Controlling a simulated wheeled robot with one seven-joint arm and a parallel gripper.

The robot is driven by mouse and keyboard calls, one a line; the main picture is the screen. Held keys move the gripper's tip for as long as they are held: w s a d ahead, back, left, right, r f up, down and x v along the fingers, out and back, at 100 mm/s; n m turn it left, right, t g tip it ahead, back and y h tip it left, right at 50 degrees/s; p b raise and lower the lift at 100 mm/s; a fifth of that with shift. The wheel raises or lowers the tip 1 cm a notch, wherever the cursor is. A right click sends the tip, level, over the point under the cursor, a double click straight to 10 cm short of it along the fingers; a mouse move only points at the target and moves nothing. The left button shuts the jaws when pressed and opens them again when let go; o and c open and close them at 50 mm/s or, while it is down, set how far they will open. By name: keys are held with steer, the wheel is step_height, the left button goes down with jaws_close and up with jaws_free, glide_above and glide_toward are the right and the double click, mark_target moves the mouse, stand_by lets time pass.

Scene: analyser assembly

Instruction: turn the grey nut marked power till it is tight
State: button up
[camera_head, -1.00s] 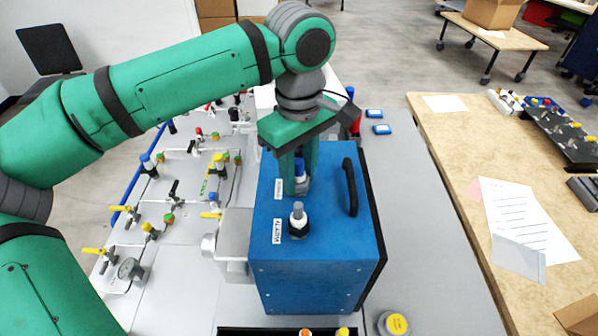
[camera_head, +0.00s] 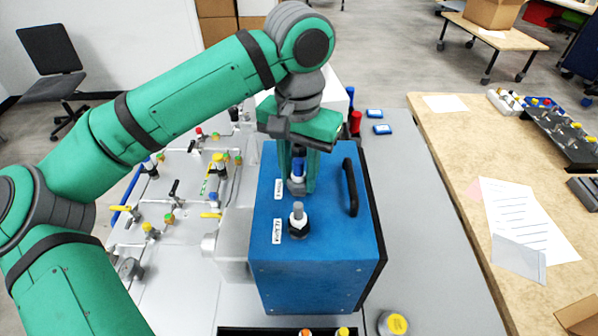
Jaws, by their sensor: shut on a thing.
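A blue analyser box (camera_head: 318,262) with a black handle (camera_head: 350,187) stands on the grey bench. Two connectors rise from its top, each beside a small white label whose writing is too small to read surely. The rear connector, with a blue part and a grey nut (camera_head: 297,186) at its base, is between the fingers of my gripper (camera_head: 298,182). My gripper points straight down and is shut on this nut; the fingers partly hide it. The front connector (camera_head: 298,219) has a grey-white top on a dark base and stands free, upright. Which nut is marked power I cannot read.
A panel of valves and fittings (camera_head: 180,215) lies left of the box. A yellow-topped round jar (camera_head: 393,324) stands at the front right. Two small blue items (camera_head: 382,129) and a red bottle (camera_head: 355,123) are behind. The bench right of the box is clear.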

steer(key=m, duration=0.7)
steer(key=shift+w+a+r, duration=0.1)
steer(key=shift+r, duration=0.05)
steer(key=o, duration=1)
